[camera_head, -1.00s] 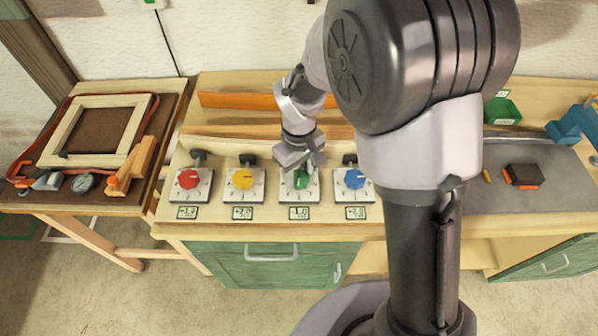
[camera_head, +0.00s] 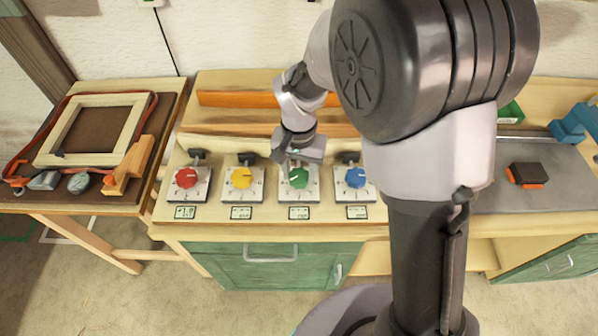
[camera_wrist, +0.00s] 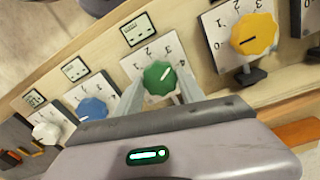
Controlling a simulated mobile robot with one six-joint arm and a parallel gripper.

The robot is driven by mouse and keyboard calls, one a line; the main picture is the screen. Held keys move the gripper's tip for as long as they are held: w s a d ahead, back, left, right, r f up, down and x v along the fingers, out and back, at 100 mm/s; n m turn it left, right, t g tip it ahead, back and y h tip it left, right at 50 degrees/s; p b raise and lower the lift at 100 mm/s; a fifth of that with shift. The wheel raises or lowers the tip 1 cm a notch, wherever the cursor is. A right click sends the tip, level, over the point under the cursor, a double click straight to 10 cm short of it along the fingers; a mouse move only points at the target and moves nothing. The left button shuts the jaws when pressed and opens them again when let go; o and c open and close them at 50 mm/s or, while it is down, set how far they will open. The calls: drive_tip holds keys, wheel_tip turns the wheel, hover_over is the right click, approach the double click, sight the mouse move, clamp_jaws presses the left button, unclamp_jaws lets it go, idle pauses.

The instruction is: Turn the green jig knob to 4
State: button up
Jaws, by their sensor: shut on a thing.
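The green jig knob (camera_head: 299,177) sits on a white dial plate, third from the left in the row on the bench. My gripper (camera_head: 298,163) is over it from behind and above. In the wrist view, my gripper's fingers (camera_wrist: 155,97) reach along both sides of the green knob (camera_wrist: 158,76) and are shut on it.
The yellow knob (camera_head: 242,177) and blue knob (camera_head: 355,177) flank the green one closely; the red knob (camera_head: 186,177) is farther left. A white knob (camera_wrist: 46,132) shows in the wrist view. Wooden strips (camera_head: 262,100) lie behind the row. A dark block (camera_head: 525,175) lies right.

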sight(299, 176)
drive_tip(key=m+b, duration=0.1)
drive_tip(key=m, duration=0.5)
idle(0.7)
drive_tip(key=o, duration=1.4)
drive_tip(key=shift+c, duration=0.2)
wheel_tip(299, 176, up, 17)
drive_tip(key=p, duration=0.6)
drive_tip(key=shift+r, duration=0.2)
